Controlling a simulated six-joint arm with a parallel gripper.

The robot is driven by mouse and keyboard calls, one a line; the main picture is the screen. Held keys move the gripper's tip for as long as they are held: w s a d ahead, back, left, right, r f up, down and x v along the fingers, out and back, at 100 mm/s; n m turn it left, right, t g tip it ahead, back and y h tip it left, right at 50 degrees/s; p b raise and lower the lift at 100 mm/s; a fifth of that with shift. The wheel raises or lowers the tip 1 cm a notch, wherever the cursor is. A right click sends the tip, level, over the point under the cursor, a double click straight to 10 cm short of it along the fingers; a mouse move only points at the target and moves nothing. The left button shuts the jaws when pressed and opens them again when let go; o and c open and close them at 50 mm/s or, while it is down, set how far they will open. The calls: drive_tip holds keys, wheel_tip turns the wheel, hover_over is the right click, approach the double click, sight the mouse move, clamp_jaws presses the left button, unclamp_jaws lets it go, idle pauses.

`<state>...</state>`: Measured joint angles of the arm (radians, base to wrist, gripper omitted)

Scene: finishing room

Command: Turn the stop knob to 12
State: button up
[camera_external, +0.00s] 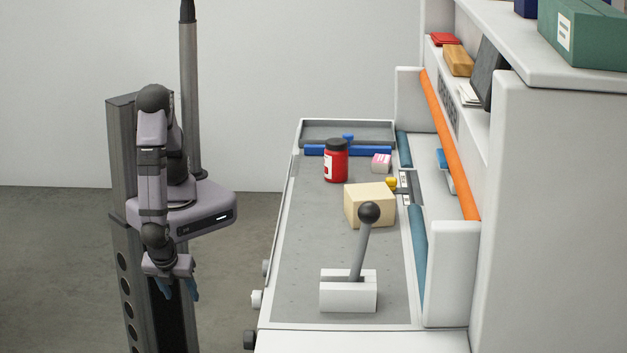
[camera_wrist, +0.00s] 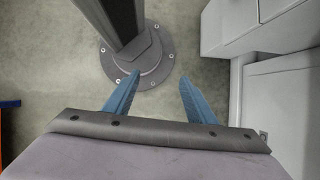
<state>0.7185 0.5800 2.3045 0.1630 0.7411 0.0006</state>
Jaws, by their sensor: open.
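No knob in view carries a readable label or number, so I cannot tell for sure which is the stop knob. A small yellow knob (camera_external: 391,184) sits beside a narrow marked strip (camera_external: 405,186) at the right of the grey bed, partly hidden by a cream block (camera_external: 366,205). Knobs also stick out of the machine's near left side: a white one (camera_external: 257,299) and a dark one (camera_external: 249,340). My gripper (camera_external: 178,290) hangs left of the machine, pointing down, away from every knob. Its blue fingers are apart and empty in the wrist view (camera_wrist: 160,80).
A lever (camera_external: 361,250) with a black ball stands on the bed's near part. A red jar (camera_external: 336,163), a pink box (camera_external: 381,163) and a blue bar (camera_external: 345,150) are farther back. An orange roll (camera_external: 450,145) runs along the right. The floor between arm and machine is clear.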

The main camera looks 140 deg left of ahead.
drive_tip(key=w+d+f+m+t+y, duration=0.1)
drive_tip(key=w+f+m+t+y, duration=0.15)
drive_tip(key=f+m, duration=0.2)
drive_tip(key=m+t+y, duration=0.6)
drive_tip(key=m+t, duration=0.7)
drive_tip(key=t, duration=0.1)
approach(257, 297)
drive_tip(key=w+a+f+p, duration=0.1)
drive_tip(key=w+a, duration=0.3)
drive_tip(key=a, duration=0.2)
drive_tip(key=shift+n+g, duration=0.25)
drive_tip(key=c, duration=1)
drive_tip(key=shift+c, duration=0.2)
